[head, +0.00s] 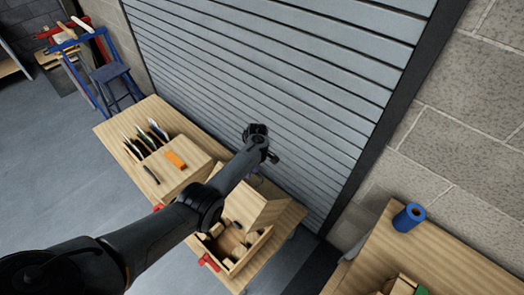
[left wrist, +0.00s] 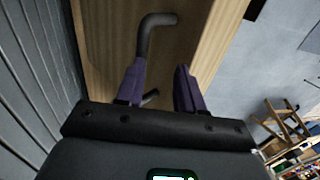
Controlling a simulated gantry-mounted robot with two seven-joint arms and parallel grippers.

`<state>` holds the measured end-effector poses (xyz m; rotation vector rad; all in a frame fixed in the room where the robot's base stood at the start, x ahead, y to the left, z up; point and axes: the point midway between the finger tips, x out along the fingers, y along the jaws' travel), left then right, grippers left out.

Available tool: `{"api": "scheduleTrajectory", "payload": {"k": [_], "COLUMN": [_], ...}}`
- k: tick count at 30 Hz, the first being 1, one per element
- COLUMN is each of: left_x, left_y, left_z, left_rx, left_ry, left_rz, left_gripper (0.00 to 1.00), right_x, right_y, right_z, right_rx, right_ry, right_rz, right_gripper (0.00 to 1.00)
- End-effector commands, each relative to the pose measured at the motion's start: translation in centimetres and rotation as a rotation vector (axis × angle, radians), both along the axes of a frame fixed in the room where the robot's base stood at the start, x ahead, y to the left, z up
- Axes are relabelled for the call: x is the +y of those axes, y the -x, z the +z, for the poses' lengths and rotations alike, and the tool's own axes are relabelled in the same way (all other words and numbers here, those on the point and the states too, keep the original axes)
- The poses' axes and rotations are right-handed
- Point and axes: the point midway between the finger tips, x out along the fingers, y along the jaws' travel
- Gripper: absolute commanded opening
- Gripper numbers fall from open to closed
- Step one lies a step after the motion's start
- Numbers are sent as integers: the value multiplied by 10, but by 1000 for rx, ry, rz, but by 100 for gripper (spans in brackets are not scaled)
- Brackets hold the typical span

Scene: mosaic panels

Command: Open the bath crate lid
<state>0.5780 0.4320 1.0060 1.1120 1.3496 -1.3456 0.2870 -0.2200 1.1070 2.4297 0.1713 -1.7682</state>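A wooden crate (head: 238,262) with red clips stands at the near end of the bench, and its inside shows with several wooden pieces. Its plain wooden lid (head: 258,207) stands raised and tilted above the opening. My left gripper (head: 254,180) is at the lid's far side, partly hidden by my arm. In the left wrist view, its purple fingers (left wrist: 160,70) are apart, with a dark bent handle (left wrist: 155,22) on a wooden face beside them. The left finger overlaps the handle; I cannot tell if they touch. My right gripper is not in view.
A wooden box (head: 178,184) with an orange block (head: 175,160) and a dark handle (head: 151,175) stands farther along the bench (head: 112,130). A grey slatted shutter (head: 290,80) rises close behind. A blue roll (head: 409,217) stands on another table at right.

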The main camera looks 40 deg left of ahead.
Motion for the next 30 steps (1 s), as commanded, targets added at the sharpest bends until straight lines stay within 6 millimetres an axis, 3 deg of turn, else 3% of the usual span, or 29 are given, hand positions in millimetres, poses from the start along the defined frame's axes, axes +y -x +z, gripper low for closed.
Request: {"api": "scheduleTrajectory", "payload": {"k": [30], "left_x": [-1], "left_y": [-52], "left_z": [56], "left_rx": [-7], "left_ry": [1], "left_rz": [-4], "left_gripper": [40], "right_x": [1], "right_y": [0], "right_z": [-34], "right_rx": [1], "right_ry": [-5], "right_rz": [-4], "right_gripper": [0]}}
